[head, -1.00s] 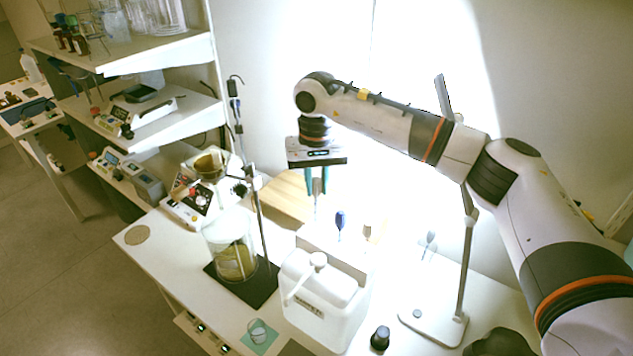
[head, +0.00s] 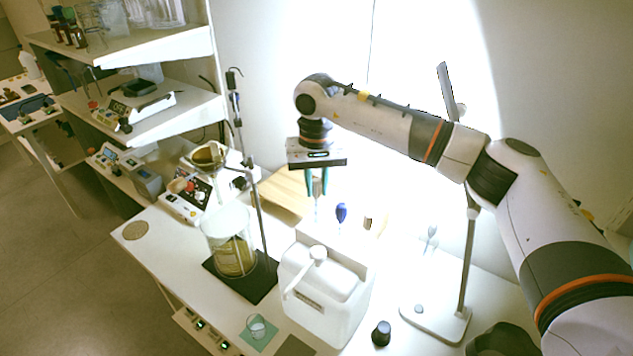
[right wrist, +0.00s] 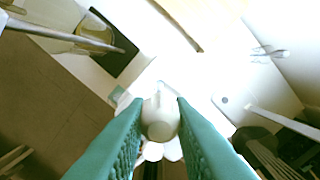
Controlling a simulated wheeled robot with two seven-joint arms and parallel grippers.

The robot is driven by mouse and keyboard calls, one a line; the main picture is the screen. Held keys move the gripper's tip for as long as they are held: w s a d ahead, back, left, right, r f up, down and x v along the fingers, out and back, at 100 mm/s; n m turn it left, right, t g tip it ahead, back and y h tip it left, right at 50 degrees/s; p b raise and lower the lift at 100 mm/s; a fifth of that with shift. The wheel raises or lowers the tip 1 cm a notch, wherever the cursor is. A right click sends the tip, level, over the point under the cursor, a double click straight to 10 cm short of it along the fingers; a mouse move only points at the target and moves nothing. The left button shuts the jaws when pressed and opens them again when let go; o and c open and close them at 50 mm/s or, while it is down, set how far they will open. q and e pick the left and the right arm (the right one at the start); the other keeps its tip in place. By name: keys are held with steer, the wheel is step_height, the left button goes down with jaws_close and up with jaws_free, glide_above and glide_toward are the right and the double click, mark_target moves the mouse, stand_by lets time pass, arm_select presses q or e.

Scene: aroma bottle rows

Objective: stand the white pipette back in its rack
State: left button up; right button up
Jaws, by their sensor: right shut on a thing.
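My right gripper (head: 317,184) points down with its teal fingers shut on the white pipette. The pipette's pale head (head: 317,188) shows between the fingertips, and its thin lower part fades into the bright background. In the right wrist view the pipette's rounded white end (right wrist: 160,121) sits between the two fingers (right wrist: 160,118). The rack (head: 345,246) looks like a pale block behind the white jug, partly hidden and washed out by glare. A blue-headed pipette (head: 341,212) and a brownish one (head: 368,222) stand there, just right of the held pipette. My left gripper is out of view.
The white jug (head: 325,295) stands in front of the rack. A glass beaker (head: 232,250) and a stand rod (head: 256,205) are to the left. A lamp pole (head: 468,260) stands to the right. A small black knob-like object (head: 381,335) lies near the front.

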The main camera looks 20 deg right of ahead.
steer(key=shift+f, duration=0.45)
steer(key=shift+f+b, duration=0.75)
steer(key=shift+b, duration=0.1)
steer(key=shift+f, duration=0.15)
steer(key=o, duration=0.7)
steer(key=shift+r+p, duration=1.1)
steer(key=shift+r, duration=1.4)
steer(key=shift+r, duration=0.15)
steer(key=shift+r+p, duration=1.35)
steer(key=shift+r, duration=1)
